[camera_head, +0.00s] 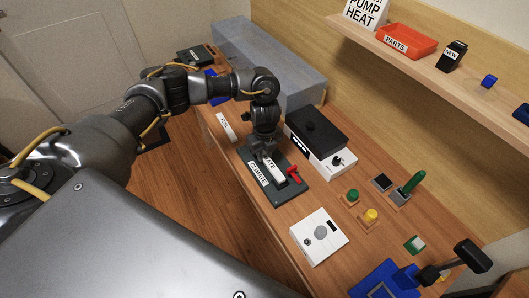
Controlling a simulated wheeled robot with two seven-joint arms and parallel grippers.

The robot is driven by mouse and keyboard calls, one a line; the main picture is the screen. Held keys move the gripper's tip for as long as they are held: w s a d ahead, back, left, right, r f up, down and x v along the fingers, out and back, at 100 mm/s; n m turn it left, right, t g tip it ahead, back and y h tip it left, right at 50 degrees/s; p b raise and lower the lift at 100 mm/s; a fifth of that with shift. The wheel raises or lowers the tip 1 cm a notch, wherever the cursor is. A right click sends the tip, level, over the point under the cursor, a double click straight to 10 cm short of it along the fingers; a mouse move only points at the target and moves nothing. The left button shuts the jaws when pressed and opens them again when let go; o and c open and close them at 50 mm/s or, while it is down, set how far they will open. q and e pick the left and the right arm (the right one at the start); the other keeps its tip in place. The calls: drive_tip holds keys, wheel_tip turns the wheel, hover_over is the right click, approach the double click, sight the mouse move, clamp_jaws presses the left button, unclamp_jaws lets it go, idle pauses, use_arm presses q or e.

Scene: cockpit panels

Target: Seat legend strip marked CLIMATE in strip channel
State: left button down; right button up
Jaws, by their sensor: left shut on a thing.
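My left gripper (267,152) points down over a dark grey panel (293,201) on the bench. It is shut on a white strip (275,172) whose visible letters end in "ATE". The strip lies along the panel, at or just above its surface; I cannot tell whether it is down in the channel, as the gripper and the strip hide that part. A white label reading CLIMATE (258,174) is on the panel's left side. A red lever (293,174) stands on the panel right of the strip. My right gripper is not in view.
Another white strip (226,127) with unclear lettering lies on the bench to the left. A black-topped white box (318,139) stands close behind the panel. A white box with a round dial (319,236) is in front. Green and yellow knobs (371,216) are to the right.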

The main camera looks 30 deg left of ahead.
sight(265, 156)
use_arm(q)
drive_tip(key=shift+f+b, duration=0.6)
drive_tip(key=shift+f, duration=0.4)
drive_tip(key=c, duration=1.1)
unclamp_jaws()
drive_tip(key=shift+c, duration=0.2)
drive_tip(key=shift+r, duration=0.15)
wheel_tip(265, 156, up, 11)
drive_tip(key=shift+f, duration=0.2)
